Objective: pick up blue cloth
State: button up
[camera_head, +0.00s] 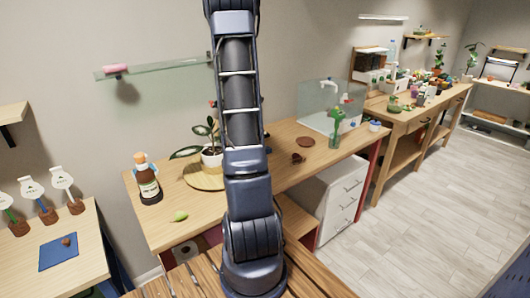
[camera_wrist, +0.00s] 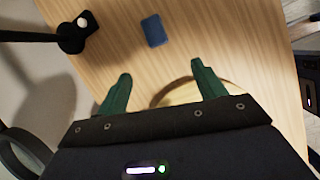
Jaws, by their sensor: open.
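A small blue rectangle, which looks like the blue cloth (camera_wrist: 154,30), lies flat on a wooden surface (camera_wrist: 225,30) in the wrist view, ahead of my gripper. My gripper (camera_wrist: 161,69) has its two green fingers wide apart, with nothing between them. The cloth is beyond the fingertips and apart from them. In the head view, a blue flat piece (camera_head: 58,252) lies on the left table with a small brown thing on it; I cannot tell whether it is the same piece. My gripper is outside the head view.
A black-based object (camera_wrist: 75,38) stands left of the cloth in the wrist view; a round tan rim (camera_wrist: 172,90) shows behind the fingers. In the head view, a bottle (camera_head: 148,186) and a potted plant (camera_head: 212,157) stand on the middle table.

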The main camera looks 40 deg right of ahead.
jog(key=shift+n+g, duration=0.3)
jog(key=shift+n, duration=0.6)
jog(key=d+f, duration=0.2)
jog(key=f, duration=0.1)
jog(key=d+f, duration=0.2)
jog(key=f, duration=0.1)
jog(key=d+f, duration=0.3)
jog(key=f, duration=0.1)
jog(key=shift+w, duration=0.25)
jog(key=f, duration=0.4)
jog(key=shift+w+d+f, duration=0.15)
jog(key=shift+d+f, duration=0.1)
jog(key=shift+d, duration=0.05)
jog(key=shift+d+f, duration=0.15)
jog(key=shift+f, duration=0.2)
jog(key=shift+c, duration=0.2)
jog(key=c, duration=1)
